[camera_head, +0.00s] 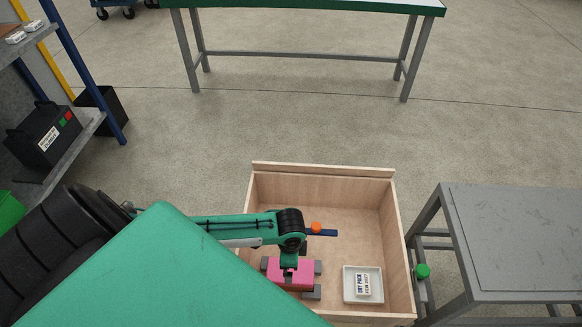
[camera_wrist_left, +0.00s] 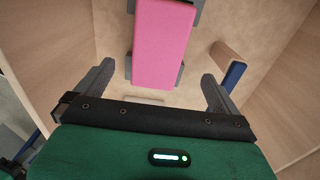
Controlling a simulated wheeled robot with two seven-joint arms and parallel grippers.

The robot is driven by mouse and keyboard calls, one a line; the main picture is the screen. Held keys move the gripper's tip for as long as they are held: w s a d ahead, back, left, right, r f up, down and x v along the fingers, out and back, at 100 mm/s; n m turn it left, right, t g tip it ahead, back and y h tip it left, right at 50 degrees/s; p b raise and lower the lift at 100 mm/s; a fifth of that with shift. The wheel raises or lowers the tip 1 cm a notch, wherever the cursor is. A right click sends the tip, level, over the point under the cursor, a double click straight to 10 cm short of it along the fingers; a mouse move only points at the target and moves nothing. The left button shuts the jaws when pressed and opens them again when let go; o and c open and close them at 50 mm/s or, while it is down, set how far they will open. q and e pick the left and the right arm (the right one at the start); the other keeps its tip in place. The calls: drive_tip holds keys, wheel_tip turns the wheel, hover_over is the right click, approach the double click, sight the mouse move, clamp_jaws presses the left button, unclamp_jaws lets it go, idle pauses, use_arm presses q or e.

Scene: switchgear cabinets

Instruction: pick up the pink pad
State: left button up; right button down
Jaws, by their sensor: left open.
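The pink pad (camera_head: 296,279) is a rectangular block inside a wooden crate (camera_head: 388,235), near its front left. Dark grey pieces stick out from under it. My left arm reaches over the crate wall, and my left gripper (camera_head: 289,258) hangs just above the pad, hiding part of it. In the left wrist view the pad (camera_wrist_left: 163,40) runs up to the top edge. My left gripper (camera_wrist_left: 158,76) is open there, with one finger on each side of the pad's near end and gaps between; contact does not show. My right gripper is not in view.
The crate also holds a white tray (camera_head: 349,296) with a labelled dry pack (camera_head: 363,284), and a blue-and-orange item (camera_head: 322,230) behind the gripper. A grey table (camera_head: 520,240) stands right of the crate. Open floor (camera_head: 300,125) lies behind the crate.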

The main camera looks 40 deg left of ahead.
sight(304, 277)
use_arm(q)
wheel_tip(304, 277, down, 7)
drive_tip(key=shift+s+d+f+b, duration=0.1)
drive_tip(key=shift+f+b, duration=0.1)
drive_tip(key=shift+b, duration=0.45)
drive_tip(key=shift+f, duration=0.45)
drive_tip(key=c, duration=1)
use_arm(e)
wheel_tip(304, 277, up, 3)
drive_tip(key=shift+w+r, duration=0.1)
